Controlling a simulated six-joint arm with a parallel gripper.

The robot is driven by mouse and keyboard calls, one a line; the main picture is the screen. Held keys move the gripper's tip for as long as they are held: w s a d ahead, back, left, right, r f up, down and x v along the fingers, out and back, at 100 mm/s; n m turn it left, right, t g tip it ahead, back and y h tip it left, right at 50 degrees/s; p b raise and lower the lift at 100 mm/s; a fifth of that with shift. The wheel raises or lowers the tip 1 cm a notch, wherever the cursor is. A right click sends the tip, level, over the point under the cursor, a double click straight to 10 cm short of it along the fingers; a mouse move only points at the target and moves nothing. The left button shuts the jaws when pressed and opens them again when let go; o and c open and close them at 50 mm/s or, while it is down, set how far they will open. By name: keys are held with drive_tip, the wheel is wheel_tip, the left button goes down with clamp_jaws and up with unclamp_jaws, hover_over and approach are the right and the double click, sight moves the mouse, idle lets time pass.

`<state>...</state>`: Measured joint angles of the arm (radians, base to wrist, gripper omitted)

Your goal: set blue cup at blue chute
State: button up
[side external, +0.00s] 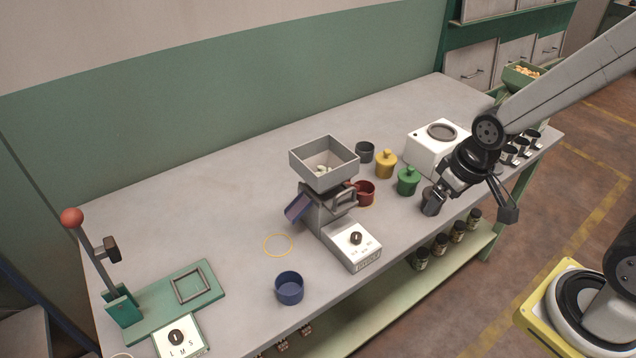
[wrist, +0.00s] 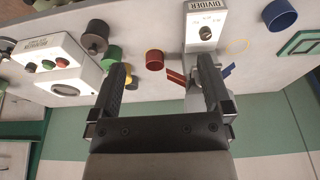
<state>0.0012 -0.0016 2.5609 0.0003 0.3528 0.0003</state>
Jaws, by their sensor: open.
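The blue cup (side external: 289,288) stands upright and looks empty near the front edge of the bench; it also shows at the top right of the wrist view (wrist: 279,15). The blue chute (side external: 298,207) slopes from the left side of the divider (side external: 352,246) and also shows in the wrist view (wrist: 228,71). A yellow ring (side external: 277,245) is marked on the bench below the blue chute, with nothing standing in it. My gripper (side external: 472,195) is at the right of the bench, far from the blue cup. In the wrist view its fingers (wrist: 162,66) are apart and empty.
A red cup (side external: 364,193) stands at the red chute (wrist: 177,77). Yellow (side external: 386,163), green (side external: 408,180) and dark (side external: 431,200) knobbed pieces stand between divider and gripper. A lever press (side external: 160,300) is at far left. Bench around the blue cup is clear.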

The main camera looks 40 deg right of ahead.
drive_tip(key=shift+r, duration=0.1)
drive_tip(key=w+a+r+n+t+h, duration=0.1)
drive_tip(key=w+a+r+n+t, duration=0.1)
drive_tip(key=w+r+t, duration=0.35)
drive_tip(key=w+a+r+n+y, duration=0.1)
drive_tip(key=w+a+n+y, duration=0.25)
drive_tip(key=a, duration=0.35)
drive_tip(key=w+a+r+n+y, duration=0.1)
drive_tip(key=w+a+n+y, duration=0.1)
drive_tip(key=w+a, duration=0.4)
drive_tip(key=s+a+f+n+g+y, duration=0.25)
drive_tip(key=s+a+n+g, duration=0.2)
drive_tip(key=a, duration=0.45)
drive_tip(key=shift+m+t+h, duration=0.3)
drive_tip(key=shift+m, duration=0.1)
drive_tip(key=f, duration=1.9)
drive_tip(key=shift+s+d+f, duration=0.2)
drive_tip(key=shift+f, duration=0.15)
